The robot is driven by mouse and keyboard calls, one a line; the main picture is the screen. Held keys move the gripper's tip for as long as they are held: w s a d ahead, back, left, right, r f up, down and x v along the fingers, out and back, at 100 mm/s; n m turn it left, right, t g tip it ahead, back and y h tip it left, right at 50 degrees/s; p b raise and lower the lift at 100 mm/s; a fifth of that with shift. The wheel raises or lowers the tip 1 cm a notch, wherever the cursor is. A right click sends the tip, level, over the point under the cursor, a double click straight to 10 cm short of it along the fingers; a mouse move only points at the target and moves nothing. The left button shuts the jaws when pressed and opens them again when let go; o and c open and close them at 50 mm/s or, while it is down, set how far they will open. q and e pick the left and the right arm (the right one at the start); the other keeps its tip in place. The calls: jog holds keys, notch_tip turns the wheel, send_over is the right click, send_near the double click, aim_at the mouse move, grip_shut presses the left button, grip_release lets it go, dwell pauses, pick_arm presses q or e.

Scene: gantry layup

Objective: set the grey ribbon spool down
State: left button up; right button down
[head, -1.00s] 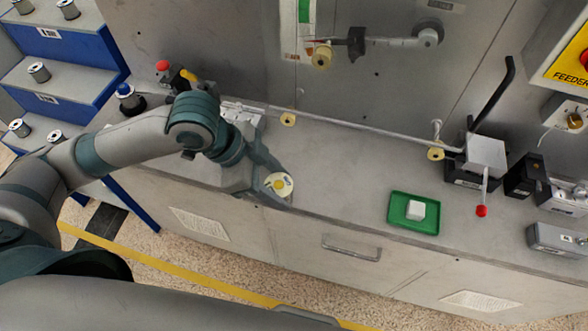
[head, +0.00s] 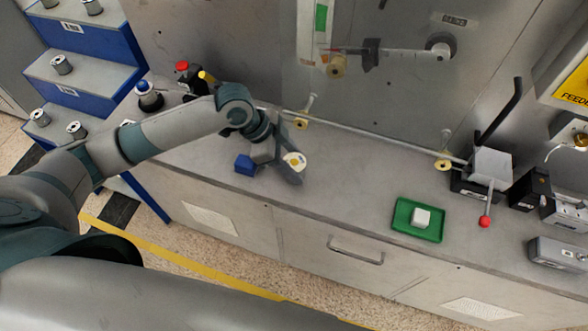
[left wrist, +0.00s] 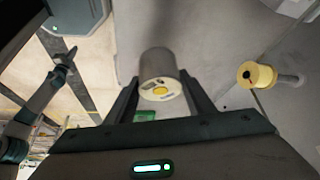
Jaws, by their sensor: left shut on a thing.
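The grey ribbon spool (left wrist: 158,68) shows in the left wrist view as a grey cylinder with a cream flange and a yellow hub. It sits between the two fingers of my left gripper (left wrist: 158,98), which is shut on it. In the head view the spool's cream face (head: 294,160) shows at my left gripper (head: 290,165), over the left part of the grey counter (head: 350,200). I cannot tell whether the spool touches the counter. An arm at the left of the wrist view looks like my right one; its gripper (left wrist: 65,58) is too small to read.
A blue block (head: 245,165) is close left of my left gripper. A cream roller (head: 301,124) stands out from the back panel nearby. The counter between is clear.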

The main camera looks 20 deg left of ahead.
pick_arm(q)
jog(key=shift+f+p, duration=0.35)
notch_tip(320, 180, down, 3)
jog(key=shift+r+p, duration=0.15)
jog(key=shift+p, duration=0.5)
jog(key=shift+f, duration=0.25)
jog(key=shift+f, duration=0.1)
jog(key=o, duration=1.4)
